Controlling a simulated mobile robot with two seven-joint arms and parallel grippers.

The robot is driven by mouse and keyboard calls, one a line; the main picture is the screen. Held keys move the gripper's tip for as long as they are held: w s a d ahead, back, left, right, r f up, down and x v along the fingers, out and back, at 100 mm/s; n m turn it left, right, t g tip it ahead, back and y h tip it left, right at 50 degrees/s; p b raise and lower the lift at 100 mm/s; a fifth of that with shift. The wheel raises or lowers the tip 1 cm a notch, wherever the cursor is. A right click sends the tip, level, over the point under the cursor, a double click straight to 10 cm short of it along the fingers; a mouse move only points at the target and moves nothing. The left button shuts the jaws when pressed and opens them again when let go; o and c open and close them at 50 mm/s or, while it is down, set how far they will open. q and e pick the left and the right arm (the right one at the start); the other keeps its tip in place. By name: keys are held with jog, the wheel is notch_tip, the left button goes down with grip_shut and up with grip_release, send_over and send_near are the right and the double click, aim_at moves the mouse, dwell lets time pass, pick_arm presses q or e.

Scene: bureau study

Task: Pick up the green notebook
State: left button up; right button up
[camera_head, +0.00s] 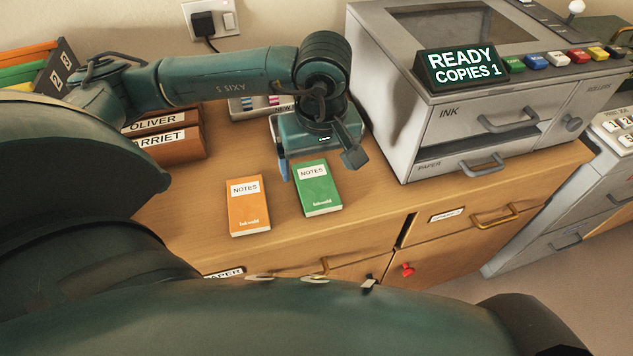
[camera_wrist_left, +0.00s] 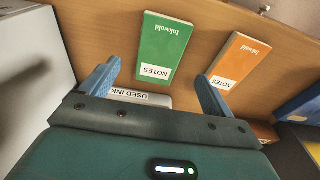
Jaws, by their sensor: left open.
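The green notebook (camera_head: 319,192) lies flat on the wooden desk top, its white NOTES label toward the back. In the left wrist view the green notebook (camera_wrist_left: 165,42) shows ahead of and between the two blue fingers. My left gripper (camera_head: 319,164) is open and empty, above the desk at the notebook's far end. Its fingers also show apart in the left wrist view (camera_wrist_left: 158,72). I cannot tell the exact height of the fingers over the notebook. My right gripper is not in view.
An orange notebook (camera_head: 248,208) lies just left of the green one. A grey copier (camera_head: 400,125) stands to the right. Brown name-labelled boxes (camera_head: 170,148) stand at the left. An ink tray (camera_head: 242,112) sits behind my gripper. The desk's front strip is clear.

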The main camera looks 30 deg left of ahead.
pick_arm(q)
jog(key=f, duration=0.5)
jog(key=shift+w+a+f, duration=0.3)
jog(key=shift+a+f, duration=0.05)
jog(key=c, duration=1.1)
